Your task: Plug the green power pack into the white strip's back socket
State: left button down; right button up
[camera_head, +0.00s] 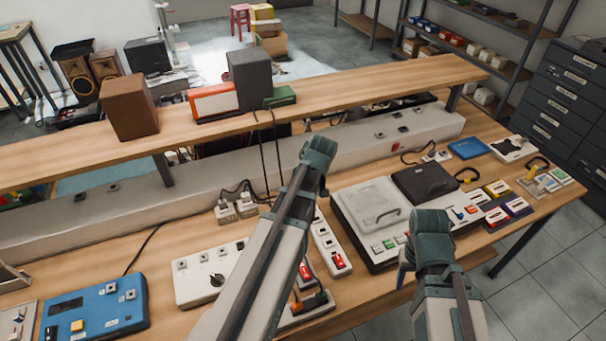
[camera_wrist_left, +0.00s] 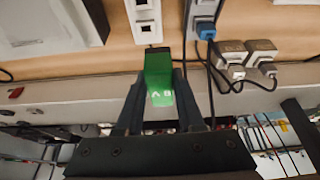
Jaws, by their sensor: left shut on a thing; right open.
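The green power pack (camera_wrist_left: 159,75) is held between the two fingers of my left gripper (camera_wrist_left: 160,95) in the left wrist view. The white strip (camera_wrist_left: 146,22) lies beyond the pack, with its near end close to the pack's far edge; I cannot tell whether they touch. Square sockets show on that part of the strip. In the head view the strip (camera_head: 328,243) lies right of my left arm, with a red switch at its front. My left gripper's wrist (camera_head: 318,152) hides its fingers and the pack there. My right gripper (camera_head: 432,232) is open and empty, above the bench's front edge.
A grey trunking (camera_head: 370,140) and raised shelf (camera_head: 370,90) run behind. A grey device (camera_head: 365,215) lies right. Plugs with cables (camera_head: 235,208) stand near the trunking.

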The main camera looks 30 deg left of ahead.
pick_arm(q)
jog(key=w, duration=0.1)
jog(key=w+f, duration=0.1)
jog(key=w, duration=0.1)
jog(key=shift+w+a+f+b, duration=0.15)
jog(key=shift+w+a+b, duration=0.1)
jog(key=shift+b, duration=0.15)
notch_tip(320, 180, down, 8)
jog(key=b, duration=0.7)
jog(key=shift+r+b, duration=0.2)
jog(key=shift+b, duration=0.2)
jog(key=shift+s+d, duration=0.15)
jog(key=shift+f+b, duration=1)
dwell(2.8)
